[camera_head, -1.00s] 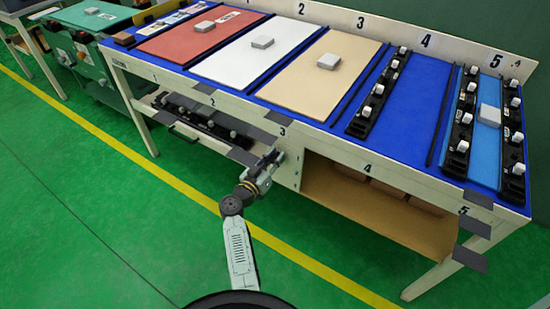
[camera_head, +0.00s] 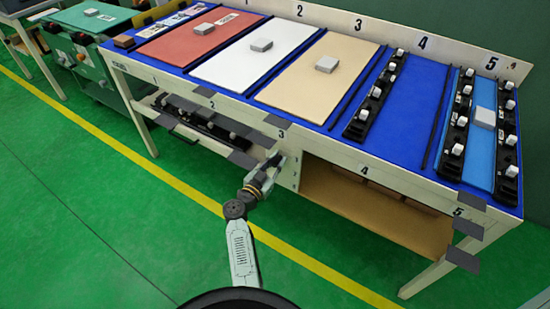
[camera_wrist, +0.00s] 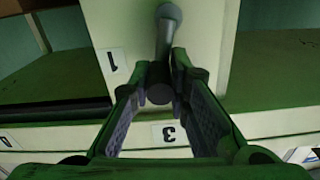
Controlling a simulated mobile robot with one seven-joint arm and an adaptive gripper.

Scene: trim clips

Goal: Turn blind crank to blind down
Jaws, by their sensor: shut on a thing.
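The blind crank (camera_wrist: 168,22) shows in the wrist view as a dark grey arm with a rounded end, on the pale upright panel (camera_wrist: 125,25) of the bench. My gripper (camera_wrist: 158,80) has its two fingertips closed around the crank's dark round handle end. The crank is nearly upright in the wrist picture. In the head view my gripper (camera_head: 272,168) is at the front of the bench, beside the pale panel (camera_head: 291,168) below label 3. The crank is too small there to make out clearly. I cannot pick out the blind itself.
The bench (camera_head: 330,150) carries coloured panels, grey blocks and black strips with white knobs. Grey plates (camera_head: 243,160) stick out along its front edge. A brown open compartment (camera_head: 370,205) lies right of my gripper. The green floor (camera_head: 110,220) in front is clear.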

